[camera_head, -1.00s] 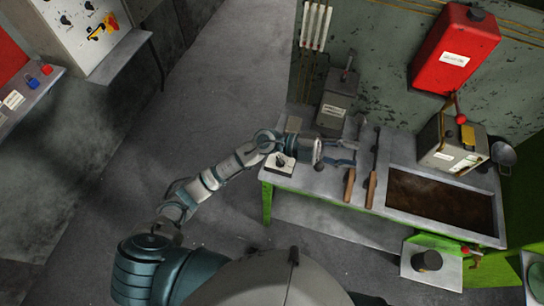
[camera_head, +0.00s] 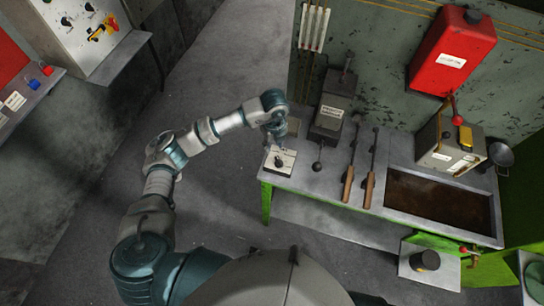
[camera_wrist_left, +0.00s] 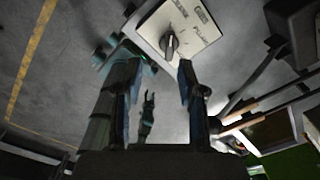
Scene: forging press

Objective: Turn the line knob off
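The knob (camera_head: 280,161) is a small dark dial on a white square panel (camera_head: 288,168) at the left end of the grey table. In the left wrist view the knob (camera_wrist_left: 170,44) is a grey pointer on the white panel (camera_wrist_left: 205,22), which has printed labels too small to read surely. My left gripper (camera_head: 279,142) points down just behind the panel in the head view. In the wrist view its two fingers (camera_wrist_left: 157,80) stand apart with nothing between them. The knob lies beyond the fingertips, with no visible contact. My right gripper is not in view.
Right of the panel are a dark ball-ended lever (camera_head: 318,165) and a grey box (camera_head: 331,112). Two wooden-handled tools (camera_head: 348,185) lie on the table (camera_head: 320,185), left of a dark trough (camera_head: 440,200). Open floor (camera_head: 215,90) lies to the left.

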